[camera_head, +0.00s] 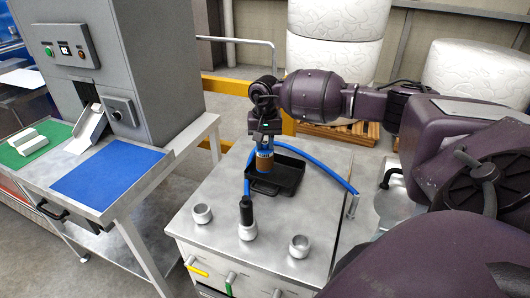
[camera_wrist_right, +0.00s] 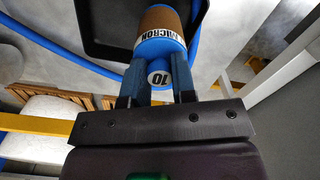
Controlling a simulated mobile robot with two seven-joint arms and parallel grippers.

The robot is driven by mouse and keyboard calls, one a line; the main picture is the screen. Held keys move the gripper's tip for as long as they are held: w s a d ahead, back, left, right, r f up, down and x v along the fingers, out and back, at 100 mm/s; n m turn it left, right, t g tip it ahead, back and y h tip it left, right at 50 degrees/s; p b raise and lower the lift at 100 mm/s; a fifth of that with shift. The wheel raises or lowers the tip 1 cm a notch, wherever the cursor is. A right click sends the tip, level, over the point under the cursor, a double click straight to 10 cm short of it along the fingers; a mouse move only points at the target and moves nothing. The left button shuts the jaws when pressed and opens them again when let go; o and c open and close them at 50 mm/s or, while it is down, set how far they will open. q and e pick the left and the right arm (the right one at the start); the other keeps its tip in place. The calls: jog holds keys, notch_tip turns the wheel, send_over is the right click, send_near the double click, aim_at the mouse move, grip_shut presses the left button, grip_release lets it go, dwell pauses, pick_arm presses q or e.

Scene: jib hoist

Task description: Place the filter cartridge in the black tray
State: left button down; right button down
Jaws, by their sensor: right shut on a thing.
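The filter cartridge (camera_head: 265,163) is a brown cylinder with blue ends. My right gripper (camera_head: 265,142) is shut on its upper blue end and holds it upright, pointing down. In the head view the cartridge overlaps the black tray (camera_head: 289,180), which lies on the grey cabinet top; I cannot tell whether it touches the tray floor. The right wrist view shows both fingers (camera_wrist_right: 159,85) on the blue cap marked "10" of the cartridge (camera_wrist_right: 162,25), with part of the tray (camera_wrist_right: 98,38) beyond. My left gripper is not in view.
A blue hose (camera_head: 318,162) arches behind the tray and ends in a black handle (camera_head: 246,212) in front. Several metal cups, one at the front right (camera_head: 299,246), stand on the cabinet top (camera_head: 205,235). A workbench with a blue mat (camera_head: 108,178) stands left.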

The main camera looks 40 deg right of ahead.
aim_at(265, 148)
notch_tip(265, 148, down, 4)
jog(key=shift+f, duration=0.25)
jog(key=c, duration=0.9)
grip_release()
jog(key=shift+r, duration=0.1)
jog(key=shift+c, duration=0.2)
jog(key=shift+r, duration=0.1)
